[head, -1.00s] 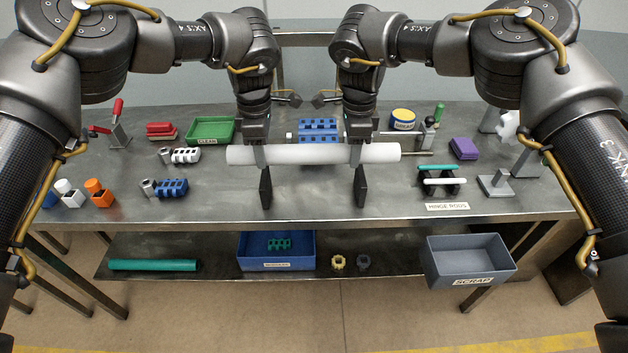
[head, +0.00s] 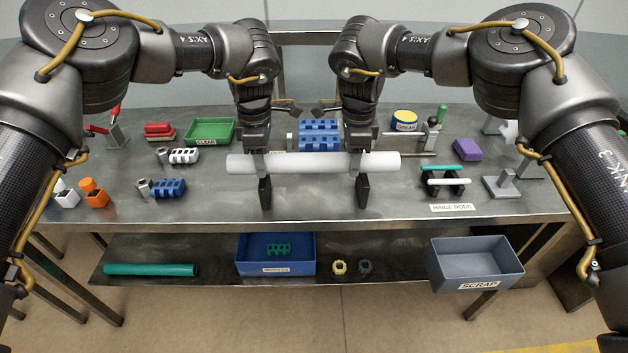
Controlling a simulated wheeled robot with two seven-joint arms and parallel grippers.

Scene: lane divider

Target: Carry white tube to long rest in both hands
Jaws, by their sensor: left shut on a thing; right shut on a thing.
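The white tube (head: 312,163) is held level, lying left to right above the middle of the table. My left gripper (head: 258,152) is shut on it near its left end, and my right gripper (head: 361,151) is shut on it near its right end.
A blue block rack (head: 319,128) stands behind the tube. A green tray (head: 210,131) and a blue ribbed part (head: 168,188) are to the left. A stand with hinge rods (head: 444,182) is to the right. A grey scrap bin (head: 476,264) sits at the front right.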

